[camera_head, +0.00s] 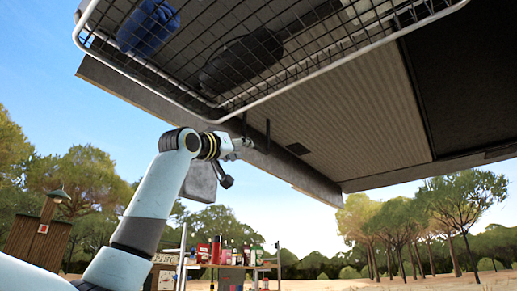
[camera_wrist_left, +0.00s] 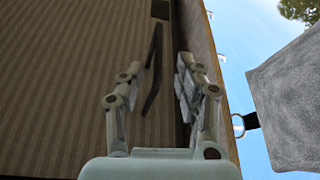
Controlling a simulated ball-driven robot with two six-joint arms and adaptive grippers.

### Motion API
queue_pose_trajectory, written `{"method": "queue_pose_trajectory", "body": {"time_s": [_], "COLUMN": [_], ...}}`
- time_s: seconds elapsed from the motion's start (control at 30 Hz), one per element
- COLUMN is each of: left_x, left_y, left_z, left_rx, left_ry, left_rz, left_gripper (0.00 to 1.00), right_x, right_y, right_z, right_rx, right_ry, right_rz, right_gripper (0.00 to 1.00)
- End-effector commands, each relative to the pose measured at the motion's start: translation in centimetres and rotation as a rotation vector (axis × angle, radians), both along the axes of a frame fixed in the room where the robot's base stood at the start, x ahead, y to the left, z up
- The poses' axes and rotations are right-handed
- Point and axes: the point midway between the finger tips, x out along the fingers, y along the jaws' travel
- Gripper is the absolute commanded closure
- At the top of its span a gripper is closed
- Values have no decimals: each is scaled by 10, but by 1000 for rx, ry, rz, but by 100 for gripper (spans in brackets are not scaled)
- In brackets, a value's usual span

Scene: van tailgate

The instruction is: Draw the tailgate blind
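The raised tailgate fills the upper right of the head view, with a ribbed underside (camera_head: 350,125); ribbed lining (camera_wrist_left: 60,80) also fills the left of the wrist view. A grey fabric-like panel (camera_head: 200,182), possibly the blind, hangs behind my left wrist. In the left wrist view a similar grey panel (camera_wrist_left: 290,100) carries a dark tab and a metal ring (camera_wrist_left: 238,126), to the right of the fingers. My left gripper (camera_head: 243,143) is near the tailgate's edge. Its fingers (camera_wrist_left: 160,85) are apart, and a dark strap (camera_wrist_left: 154,65) shows in the gap beyond them. My right gripper is out of view.
A wire rack (camera_head: 300,62) hangs overhead, holding a blue roll (camera_head: 148,27) and a dark bag (camera_head: 240,58). A shelf with bottles and cans (camera_head: 230,254) stands below. Open sky and trees lie beyond the tailgate.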

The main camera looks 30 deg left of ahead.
Motion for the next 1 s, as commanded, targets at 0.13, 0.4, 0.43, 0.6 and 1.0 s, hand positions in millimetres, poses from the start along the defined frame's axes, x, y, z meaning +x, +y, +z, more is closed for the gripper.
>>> {"method": "queue_pose_trajectory", "body": {"time_s": [0.13,0.4,0.43,0.6,1.0], "left_x": [29,71,74,82,82], "left_y": [-1,0,0,0,0], "left_z": [18,33,33,34,33], "left_rx": [-4,-2,-2,0,0], "left_ry": [3,1,1,0,1], "left_rz": [-2,-1,-1,0,0], "left_gripper": [66,66,66,66,88], "right_x": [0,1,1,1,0], "right_y": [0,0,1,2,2], "right_z": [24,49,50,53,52], "right_rx": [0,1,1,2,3], "right_ry": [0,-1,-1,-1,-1], "right_rz": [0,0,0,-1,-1], "right_gripper": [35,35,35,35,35]}}
